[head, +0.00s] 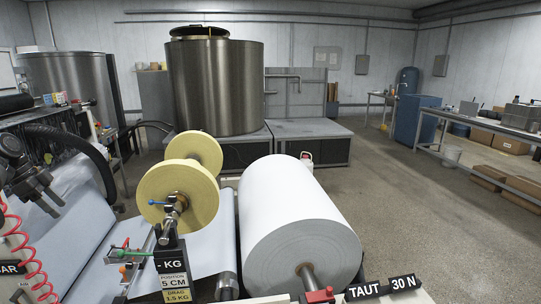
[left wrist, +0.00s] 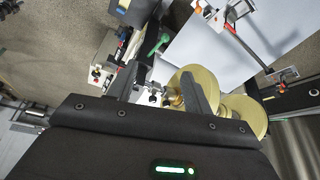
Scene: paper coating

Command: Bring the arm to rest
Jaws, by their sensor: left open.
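My left gripper (head: 48,202) is at the left edge of the head view, dark and pointing down and to the right, above the pale paper web. It is apart from the yellow rolls. In the left wrist view its two dark fingers (left wrist: 166,88) stand apart with nothing held between them. A yellow roll (head: 160,200) on a metal spindle stands to its right, with a second yellow roll (head: 202,150) behind. Both also show behind the fingers in the wrist view, where the nearer one (left wrist: 190,85) is partly hidden. My right gripper is not in view.
A large white paper roll (head: 295,215) lies right of the yellow rolls. A "-KG" sign (head: 170,262) and a "TAUT 30 N" sign (head: 382,287) stand in front. A red coiled hose (head: 35,272) is at the lower left.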

